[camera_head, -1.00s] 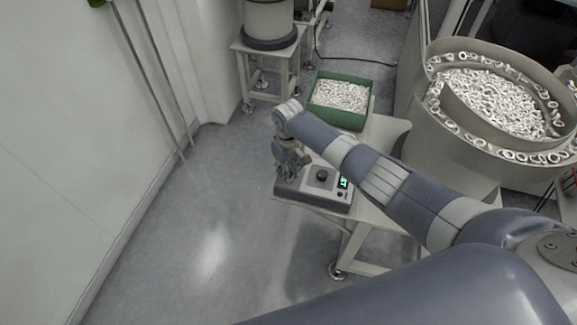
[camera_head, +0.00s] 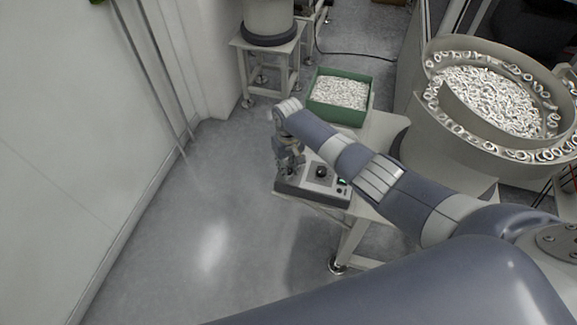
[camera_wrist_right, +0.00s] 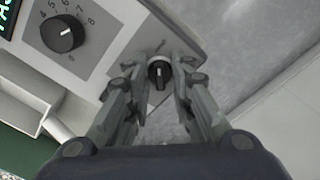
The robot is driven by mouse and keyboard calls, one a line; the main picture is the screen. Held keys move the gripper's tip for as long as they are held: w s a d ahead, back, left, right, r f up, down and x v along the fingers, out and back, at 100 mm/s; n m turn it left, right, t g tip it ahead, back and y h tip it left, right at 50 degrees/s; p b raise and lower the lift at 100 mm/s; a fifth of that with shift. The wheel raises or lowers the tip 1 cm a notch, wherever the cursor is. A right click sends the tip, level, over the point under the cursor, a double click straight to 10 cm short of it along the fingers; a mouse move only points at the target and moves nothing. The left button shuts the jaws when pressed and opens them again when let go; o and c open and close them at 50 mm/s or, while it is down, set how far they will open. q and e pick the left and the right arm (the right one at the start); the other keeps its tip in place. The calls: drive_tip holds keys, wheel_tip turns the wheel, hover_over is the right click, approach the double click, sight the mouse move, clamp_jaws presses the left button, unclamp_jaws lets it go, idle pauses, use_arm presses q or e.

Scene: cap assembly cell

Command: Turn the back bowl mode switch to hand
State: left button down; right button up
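The grey control box (camera_head: 312,190) sits at the front edge of the small table. In the right wrist view its panel (camera_wrist_right: 110,50) carries a small black mode switch (camera_wrist_right: 159,76) with a pale pointer line, aligned roughly up and down in that picture. My right gripper (camera_wrist_right: 160,73) is open, with one finger on each side of this switch; I cannot tell whether they touch it. In the head view the right gripper (camera_head: 288,168) points down over the box's left end and hides the switch. The switch's labels are not readable. My left gripper is not in view.
A larger numbered black dial (camera_wrist_right: 62,33) and a green display (camera_wrist_right: 6,14) are on the same panel. A green bin (camera_head: 340,112) of white parts stands behind the box. A large bowl feeder (camera_head: 465,150) stands to the right. The floor (camera_head: 215,220) at left is clear.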

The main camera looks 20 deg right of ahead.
drive_tip(key=o, duration=0.4)
wheel_tip(320, 180, up, 12)
drive_tip(key=shift+r, duration=0.1)
idle(0.5)
idle(0.3)
